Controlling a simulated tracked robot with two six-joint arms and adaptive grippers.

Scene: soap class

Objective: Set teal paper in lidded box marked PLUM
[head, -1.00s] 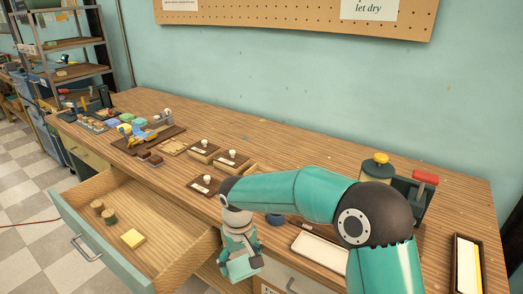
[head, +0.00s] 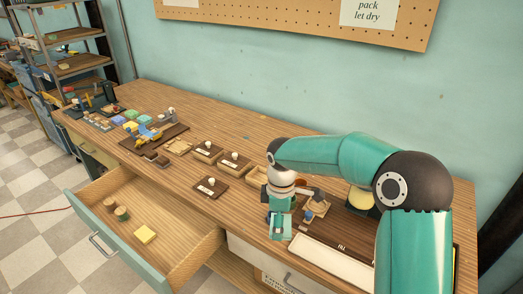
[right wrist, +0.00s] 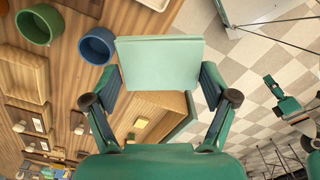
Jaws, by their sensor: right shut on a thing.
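My right gripper (head: 280,228) is raised over the front of the table, right of the open drawer. In the right wrist view it is shut on the teal paper (right wrist: 160,63), a flat pale teal block between its fingers. Two knobbed, labelled boxes (head: 207,151) (head: 234,162) stand mid-table; the labels are too small to read. A dark knobbed lid (head: 208,187) lies in front of them. An open wooden box (head: 257,177) sits right of them, partly hidden by my arm; it shows empty in the right wrist view (right wrist: 25,82). My left gripper (right wrist: 287,105) seems to show at right there, its opening unclear.
A blue cup (right wrist: 97,45) and a green cup (right wrist: 39,25) stand near the open box. A white tray (head: 325,262) lies right of my gripper. Small items crowd the table's left.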

